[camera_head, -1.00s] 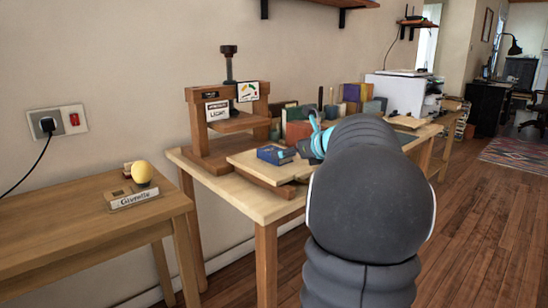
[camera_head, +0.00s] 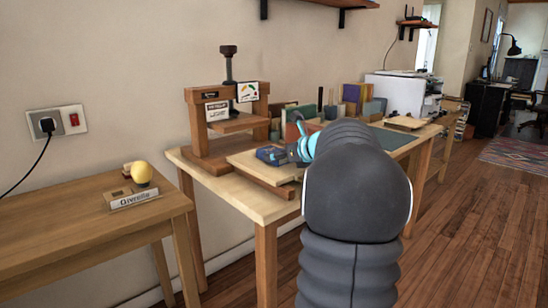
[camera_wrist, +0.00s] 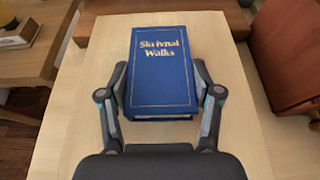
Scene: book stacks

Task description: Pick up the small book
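The small book (camera_wrist: 161,72) is blue with gold lettering and lies flat, cover up, on a pale wooden board. It also shows in the head view (camera_head: 271,155) on the worktable. My gripper (camera_wrist: 162,80) has its two fingers spread, one on each side of the book near its lower half. The fingers are close to the book's sides, and I cannot tell whether they touch it. In the head view my arm hides most of the gripper and part of the board.
The pale board (camera_head: 248,163) lies on the worktable (camera_head: 200,178). A wooden press (camera_head: 196,130) stands behind it to the left. Several books and blocks stand farther back.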

